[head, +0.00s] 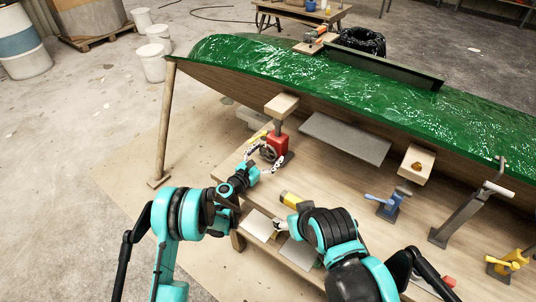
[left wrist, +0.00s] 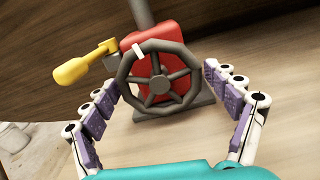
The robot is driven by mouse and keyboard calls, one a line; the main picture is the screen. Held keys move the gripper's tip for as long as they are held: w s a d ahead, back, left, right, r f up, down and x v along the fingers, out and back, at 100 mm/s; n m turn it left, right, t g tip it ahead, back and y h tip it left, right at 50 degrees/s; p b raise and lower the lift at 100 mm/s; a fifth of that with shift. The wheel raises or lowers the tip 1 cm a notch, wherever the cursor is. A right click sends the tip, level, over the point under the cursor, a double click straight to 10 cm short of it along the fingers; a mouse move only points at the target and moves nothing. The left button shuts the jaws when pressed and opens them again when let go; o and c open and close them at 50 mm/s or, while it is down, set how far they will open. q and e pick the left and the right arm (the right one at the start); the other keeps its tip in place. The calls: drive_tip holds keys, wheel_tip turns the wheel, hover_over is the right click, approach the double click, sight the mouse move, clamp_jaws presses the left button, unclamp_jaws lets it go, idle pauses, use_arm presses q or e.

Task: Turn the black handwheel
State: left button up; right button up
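The black handwheel (left wrist: 158,80) is a spoked ring with a white mark at its top, mounted on the front of a red housing (left wrist: 150,40). In the head view the red housing (head: 277,146) stands on the wooden bench under the green hull, with the handwheel (head: 268,153) partly hidden by my gripper. My left gripper (left wrist: 157,85) is open, with one finger on each side of the wheel. The left fingertip is close to the rim; I cannot tell whether it touches. In the head view my left gripper (head: 267,158) reaches the wheel from the front.
A yellow-handled lever (left wrist: 85,65) sticks out left of the housing. The green hull (head: 330,75) overhangs the bench (head: 340,185). A wooden leg (head: 165,120) stands at left.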

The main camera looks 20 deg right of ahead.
use_arm(q)
drive_tip(key=c, duration=0.7)
drive_tip(key=shift+c, duration=0.2)
drive_tip(key=m, duration=0.3)
drive_tip(key=shift+m, duration=2.3)
drive_tip(key=o, duration=0.9)
